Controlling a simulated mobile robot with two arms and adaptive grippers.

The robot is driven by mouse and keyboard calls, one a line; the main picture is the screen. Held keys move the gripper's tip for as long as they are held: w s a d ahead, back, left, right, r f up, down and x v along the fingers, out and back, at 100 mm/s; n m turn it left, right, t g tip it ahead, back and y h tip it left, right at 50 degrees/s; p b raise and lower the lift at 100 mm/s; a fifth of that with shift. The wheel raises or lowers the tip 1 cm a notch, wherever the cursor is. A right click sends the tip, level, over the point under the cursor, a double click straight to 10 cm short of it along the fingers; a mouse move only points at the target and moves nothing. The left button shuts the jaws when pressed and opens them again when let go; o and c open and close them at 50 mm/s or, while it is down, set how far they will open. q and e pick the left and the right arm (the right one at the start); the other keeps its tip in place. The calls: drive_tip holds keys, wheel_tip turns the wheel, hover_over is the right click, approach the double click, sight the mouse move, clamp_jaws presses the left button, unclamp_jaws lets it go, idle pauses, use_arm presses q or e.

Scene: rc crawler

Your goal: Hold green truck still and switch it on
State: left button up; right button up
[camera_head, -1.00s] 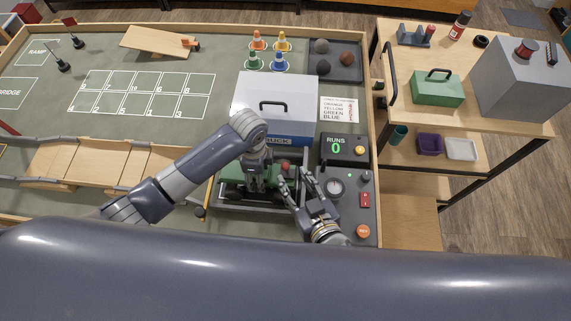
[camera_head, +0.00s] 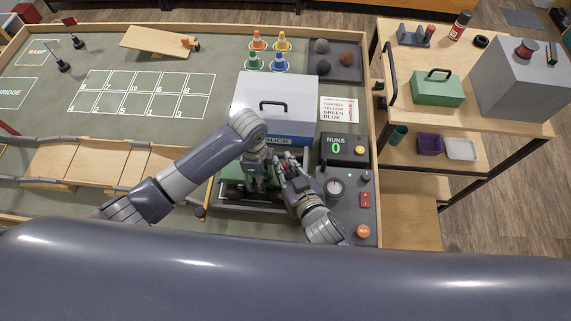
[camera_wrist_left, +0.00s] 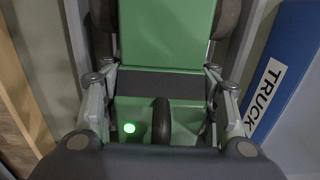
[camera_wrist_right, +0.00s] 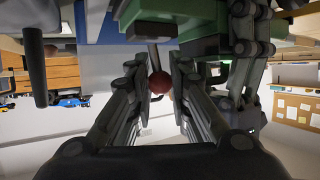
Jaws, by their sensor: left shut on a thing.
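The green truck (camera_head: 234,172) stands in front of the blue-and-grey box, largely hidden by my arms. My left gripper (camera_head: 256,188) comes down over it from above. In the left wrist view my left fingers (camera_wrist_left: 160,95) are shut on the green body (camera_wrist_left: 167,35) from both sides. A green light (camera_wrist_left: 129,128) glows on the green part between them. My right gripper (camera_head: 279,165) is at the truck's right side. In the right wrist view its fingers are open on both sides of a red ball-shaped knob (camera_wrist_right: 160,82); contact cannot be told.
The box (camera_head: 273,105) marked TRUCK stands just behind the truck. A console (camera_head: 345,150) showing RUNS 0 and a panel with a gauge and red switch (camera_head: 365,200) lie to the right. Wooden ramp pieces (camera_head: 100,162) lie left. The numbered mat area is clear.

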clamp_jaws()
drive_tip(key=shift+a+f+n+g+h, duration=0.15)
drive_tip(key=shift+a+n+g+h, duration=0.25)
drive_tip(key=shift+n+h, duration=0.45)
drive_tip(key=o, duration=0.9)
unclamp_jaws()
drive_tip(key=shift+s, duration=0.1)
drive_tip(key=v, duration=0.8)
drive_tip(key=shift+f, duration=0.1)
